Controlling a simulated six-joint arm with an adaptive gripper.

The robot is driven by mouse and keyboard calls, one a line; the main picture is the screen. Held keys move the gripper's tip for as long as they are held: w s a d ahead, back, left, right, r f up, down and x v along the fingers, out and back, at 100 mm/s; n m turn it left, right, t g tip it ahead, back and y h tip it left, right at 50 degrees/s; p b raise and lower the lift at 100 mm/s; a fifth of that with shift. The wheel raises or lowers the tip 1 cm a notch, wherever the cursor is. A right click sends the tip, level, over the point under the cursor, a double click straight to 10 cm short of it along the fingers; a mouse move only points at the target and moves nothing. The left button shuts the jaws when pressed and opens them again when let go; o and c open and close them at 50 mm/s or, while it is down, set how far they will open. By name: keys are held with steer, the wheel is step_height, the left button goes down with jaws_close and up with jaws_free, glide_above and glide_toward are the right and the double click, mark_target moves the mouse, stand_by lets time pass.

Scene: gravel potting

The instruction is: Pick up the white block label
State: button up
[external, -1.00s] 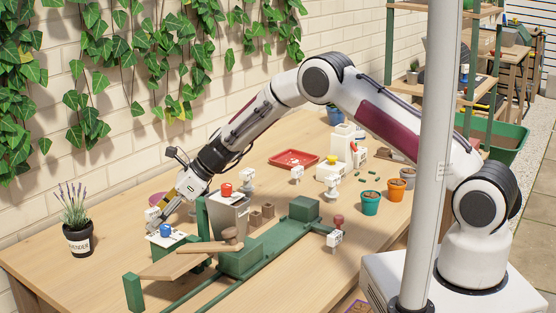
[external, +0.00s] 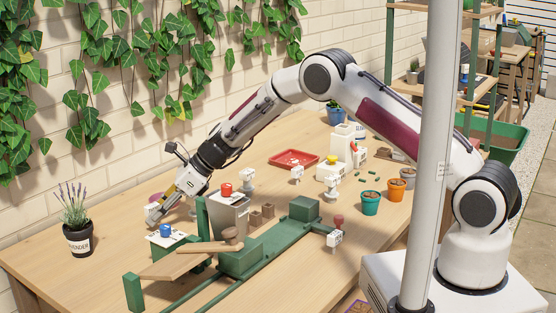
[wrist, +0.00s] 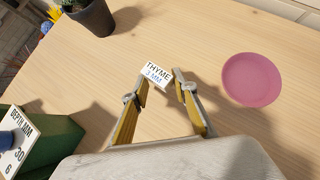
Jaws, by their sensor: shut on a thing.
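A white block label (wrist: 156,74) reading "THYME 3 MM" sits between my fingertips in the wrist view. In the external view the label (external: 152,213) shows small at the far left part of the bench, partly covered by the fingers. My gripper (wrist: 160,88) is shut on the label, one yellow-and-grey finger on each side; it also shows in the external view (external: 158,212), reaching down to the bench top. I cannot tell whether the label still touches the wood.
A pink saucer (wrist: 251,79) lies right of my gripper in the wrist view. A lavender pot (external: 78,238) stands to the left. A green stand with a depth plate (wrist: 18,138) and blue knob is close by. A red tray (external: 294,159) lies farther back.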

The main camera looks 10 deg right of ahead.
mark_target(156, 204)
step_height(156, 204, up, 9)
steer(key=shift+f, duration=0.1)
stand_by(0.4)
steer(key=shift+w+d, duration=0.1)
stand_by(0.4)
steer(key=w+d+m+t, duration=0.2)
steer(key=w+d+m, duration=0.1)
steer(key=w+d, duration=1.2)
steer(key=w, duration=0.2)
steer(key=shift+w+d+h, duration=0.15)
steer(key=shift+w+h, duration=0.15)
steer(key=shift+w, duration=0.1)
steer(key=shift+f, duration=2.95)
steer(key=shift+c, duration=0.2)
steer(key=shift+f, duration=1.9)
